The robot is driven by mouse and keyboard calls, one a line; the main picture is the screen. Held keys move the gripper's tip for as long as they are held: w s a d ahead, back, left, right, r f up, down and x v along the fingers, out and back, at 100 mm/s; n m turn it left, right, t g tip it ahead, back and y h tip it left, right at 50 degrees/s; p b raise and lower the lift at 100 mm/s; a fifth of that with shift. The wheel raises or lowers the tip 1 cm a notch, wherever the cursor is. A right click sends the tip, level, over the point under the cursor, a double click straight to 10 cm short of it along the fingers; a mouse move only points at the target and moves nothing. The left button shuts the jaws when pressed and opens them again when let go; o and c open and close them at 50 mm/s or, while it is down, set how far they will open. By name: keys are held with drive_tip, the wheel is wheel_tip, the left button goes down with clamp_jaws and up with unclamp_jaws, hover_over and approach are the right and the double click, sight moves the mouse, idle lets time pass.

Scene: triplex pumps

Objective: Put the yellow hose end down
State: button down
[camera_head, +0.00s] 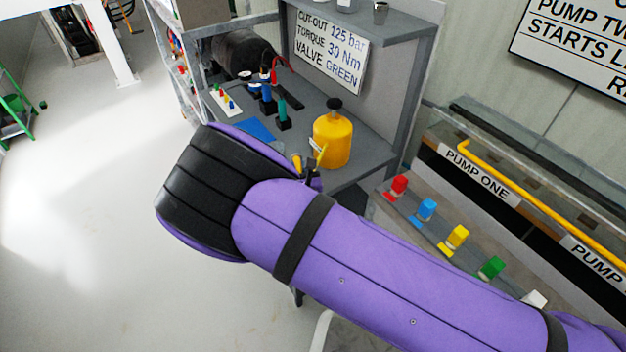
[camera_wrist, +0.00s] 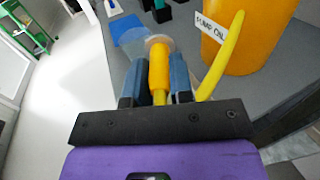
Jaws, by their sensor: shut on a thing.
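The yellow hose end (camera_wrist: 159,70) is a yellow cylinder with a pale round tip, pointing away from my wrist. My gripper (camera_wrist: 158,85) is shut on it, with one blue finger on each side. A thinner yellow hose (camera_wrist: 226,52) curves up beside the right finger, in front of the oil can. In the head view my gripper (camera_head: 308,168) is mostly hidden behind my purple arm, over the front edge of the grey bench (camera_head: 365,170). A bit of the hose end (camera_head: 297,162) shows there. I cannot tell whether it touches the bench.
A yellow oil can (camera_head: 333,140) stands just right of my gripper. A blue mat (camera_head: 256,129), a teal-handled tool (camera_head: 283,115) and a white rack of coloured pieces (camera_head: 225,102) are further back. Coloured valves (camera_head: 427,210) line the pump bench at right. Some bench top near the can is bare.

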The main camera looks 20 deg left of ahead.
drive_tip(key=shift+w+d+f, duration=0.1)
drive_tip(key=shift+w+d, duration=0.05)
drive_tip(key=shift+d, duration=0.65)
drive_tip(key=shift+w+d, duration=0.1)
drive_tip(key=shift+d, duration=0.65)
drive_tip(key=f, duration=0.3)
drive_tip(key=shift+d+f, duration=0.15)
drive_tip(key=shift+d, duration=0.25)
drive_tip(key=shift+w+f, duration=0.1)
drive_tip(key=shift+f, duration=0.05)
drive_tip(key=shift+f, duration=0.65)
